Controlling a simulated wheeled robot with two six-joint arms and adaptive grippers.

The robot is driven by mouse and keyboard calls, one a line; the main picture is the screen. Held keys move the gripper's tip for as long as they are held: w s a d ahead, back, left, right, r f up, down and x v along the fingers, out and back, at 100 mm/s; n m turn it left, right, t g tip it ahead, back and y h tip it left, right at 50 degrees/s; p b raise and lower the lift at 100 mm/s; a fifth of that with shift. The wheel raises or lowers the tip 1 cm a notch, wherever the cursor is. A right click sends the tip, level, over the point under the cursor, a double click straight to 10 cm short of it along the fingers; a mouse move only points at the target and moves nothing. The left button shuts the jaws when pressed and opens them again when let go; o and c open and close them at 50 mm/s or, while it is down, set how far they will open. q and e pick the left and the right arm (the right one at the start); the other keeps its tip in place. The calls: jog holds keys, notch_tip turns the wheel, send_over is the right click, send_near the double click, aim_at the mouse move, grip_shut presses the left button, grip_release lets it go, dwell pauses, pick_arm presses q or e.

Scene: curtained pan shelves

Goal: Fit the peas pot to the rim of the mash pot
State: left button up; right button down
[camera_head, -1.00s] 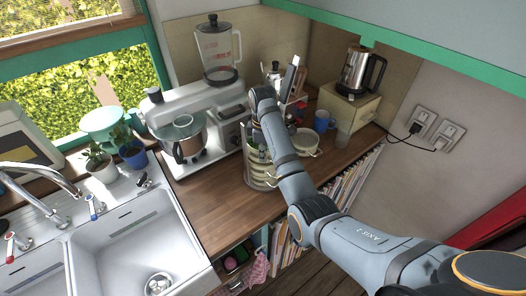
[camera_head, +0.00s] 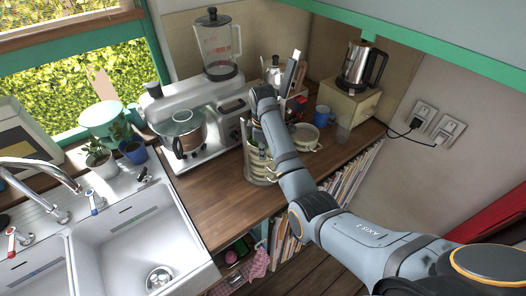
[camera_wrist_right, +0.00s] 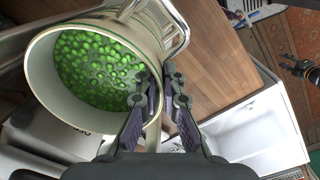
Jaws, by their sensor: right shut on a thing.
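The peas pot (camera_wrist_right: 100,75), a cream pot with green peas inside, fills the left of the right wrist view, its mouth facing the camera. My right gripper (camera_wrist_right: 156,85) is shut on its rim, one finger on each side of the wall. I cannot tell which pot is the mash pot.
A stand mixer (camera_head: 183,135) and blender (camera_head: 214,45) stand left of the rack. A blue mug (camera_head: 323,117), a glass (camera_head: 343,132) and a kettle (camera_head: 360,65) are to the right. The wooden counter (camera_head: 222,200) in front is clear, beside the sink (camera_head: 140,235).

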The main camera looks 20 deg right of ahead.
jog(key=shift+f, duration=0.1)
jog(key=c, duration=1.4)
grip_release()
